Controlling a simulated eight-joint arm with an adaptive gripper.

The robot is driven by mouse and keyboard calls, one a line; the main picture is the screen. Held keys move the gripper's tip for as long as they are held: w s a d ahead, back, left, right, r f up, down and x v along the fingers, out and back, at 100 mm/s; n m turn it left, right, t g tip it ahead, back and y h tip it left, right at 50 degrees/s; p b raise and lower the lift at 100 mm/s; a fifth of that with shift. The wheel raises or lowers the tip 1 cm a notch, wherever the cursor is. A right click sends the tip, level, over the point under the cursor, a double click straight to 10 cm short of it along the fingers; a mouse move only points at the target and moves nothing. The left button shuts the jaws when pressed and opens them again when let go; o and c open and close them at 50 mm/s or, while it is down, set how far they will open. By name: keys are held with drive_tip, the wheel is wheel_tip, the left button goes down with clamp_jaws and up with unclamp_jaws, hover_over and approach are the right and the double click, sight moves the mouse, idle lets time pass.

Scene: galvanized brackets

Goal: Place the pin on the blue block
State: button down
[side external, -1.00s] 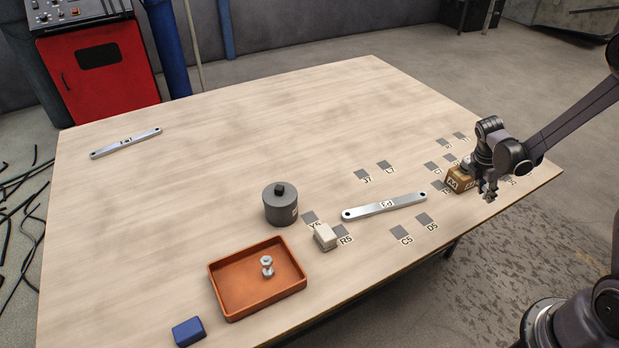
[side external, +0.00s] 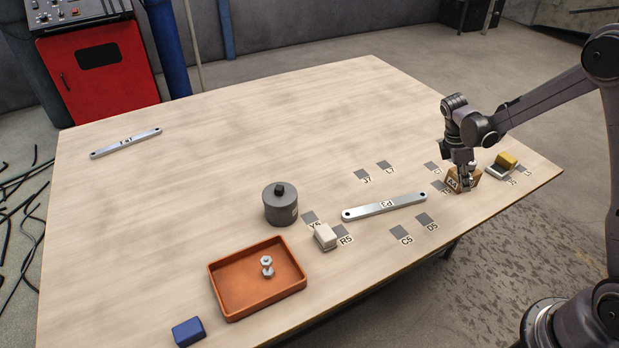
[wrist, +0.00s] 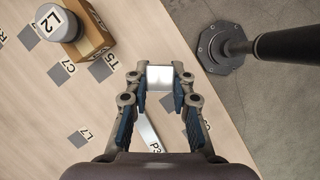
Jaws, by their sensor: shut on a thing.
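The blue block (side external: 188,332) lies at the table's front left corner, with nothing on it. A silvery spool-shaped piece, seemingly the pin (side external: 267,266), stands in the orange tray (side external: 223,296). My gripper (side external: 467,186) is far to the right, in front of the brown box (side external: 452,181). In the wrist view my gripper (wrist: 160,80) is shut on a bright silvery, square-looking piece (wrist: 160,77). I cannot tell what that piece is; in the side view it is mostly hidden by the fingers.
A metal bar (side external: 385,206) lies mid-right, another bar (side external: 126,143) far left. A dark grey cylinder (side external: 281,207) and white block (side external: 325,237) stand near the tray. A yellow block (side external: 507,160) is at right. In the wrist view, a grey cylinder (wrist: 65,25) tops the box.

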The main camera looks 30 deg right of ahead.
drive_tip(key=w+a+m+y, duration=0.2)
drive_tip(key=w+a+m, duration=0.25)
drive_tip(key=a, duration=0.55)
drive_tip(key=w+a+m+g+y, duration=0.15)
drive_tip(key=w+a+m, duration=0.35)
drive_tip(key=a, duration=0.5)
drive_tip(key=w+a+m+y, duration=0.2)
drive_tip(key=w+a+m, duration=0.3)
drive_tip(key=a, duration=0.5)
drive_tip(key=s+a+r+m+t+y, duration=0.1)
drive_tip(key=a+m, duration=0.3)
drive_tip(key=a, duration=0.4)
drive_tip(key=s+a+r+m+t+y, duration=0.1)
drive_tip(key=s+a+m, duration=0.15)
drive_tip(key=a, duration=0.55)
drive_tip(key=m+t, duration=0.2)
drive_tip(key=m, duration=0.6)
hover_over(183, 331)
drive_tip(key=d, duration=0.2)
drive_tip(key=shift+y, duration=0.35)
drive_tip(key=f, duration=0.4)
drive_tip(key=shift+a+f, duration=0.25)
drive_tip(key=shift+f, duration=2.15)
drive_tip(key=shift+f, duration=0.15)
drive_tip(key=c, duration=1.1)
unclamp_jaws()
drive_tip(key=shift+c, duration=0.2)
